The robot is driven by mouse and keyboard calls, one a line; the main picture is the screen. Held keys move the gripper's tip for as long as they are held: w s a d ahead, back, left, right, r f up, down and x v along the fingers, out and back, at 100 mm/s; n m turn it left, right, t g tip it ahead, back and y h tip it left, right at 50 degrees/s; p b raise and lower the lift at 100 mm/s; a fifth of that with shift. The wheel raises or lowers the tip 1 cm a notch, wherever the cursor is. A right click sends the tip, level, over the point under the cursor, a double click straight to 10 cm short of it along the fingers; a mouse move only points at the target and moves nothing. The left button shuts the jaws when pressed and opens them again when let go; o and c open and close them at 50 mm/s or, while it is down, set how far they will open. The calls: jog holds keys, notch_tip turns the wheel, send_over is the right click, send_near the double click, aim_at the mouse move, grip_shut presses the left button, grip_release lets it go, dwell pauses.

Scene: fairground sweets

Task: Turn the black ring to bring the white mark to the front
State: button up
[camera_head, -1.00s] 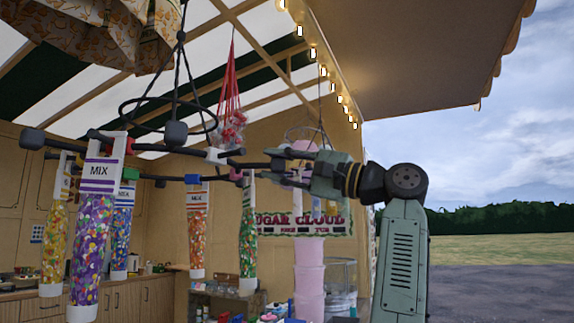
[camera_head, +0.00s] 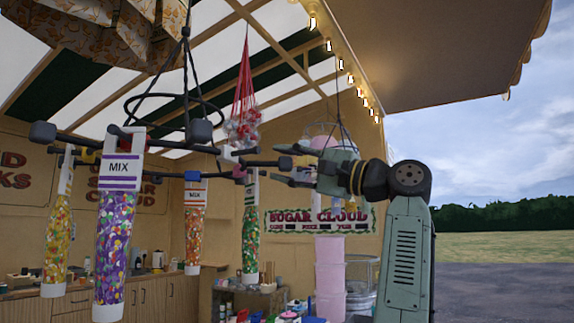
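The black ring (camera_head: 143,98) hangs on dark cords, upper left of centre. Below it is a rack of dark bars with end knobs (camera_head: 43,132), carrying sweet tubes such as the purple one (camera_head: 114,245), a yellow one (camera_head: 57,238), an orange one (camera_head: 195,230) and a green one (camera_head: 250,230). A small white piece (camera_head: 226,153) shows on the rack's right part; I cannot tell if it is the white mark. My gripper (camera_head: 284,164) looks open, reaching left to the rack's right end. A bar end appears between its fingers; contact cannot be told.
A red net bag (camera_head: 243,115) hangs behind the rack. A patterned cloth (camera_head: 95,30) hangs above left. A counter (camera_head: 150,300) runs along the back. Open grass lies right.

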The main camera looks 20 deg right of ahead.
jog(key=shift+o, duration=1)
jog(key=v, duration=1)
jog(key=shift+r, duration=0.1)
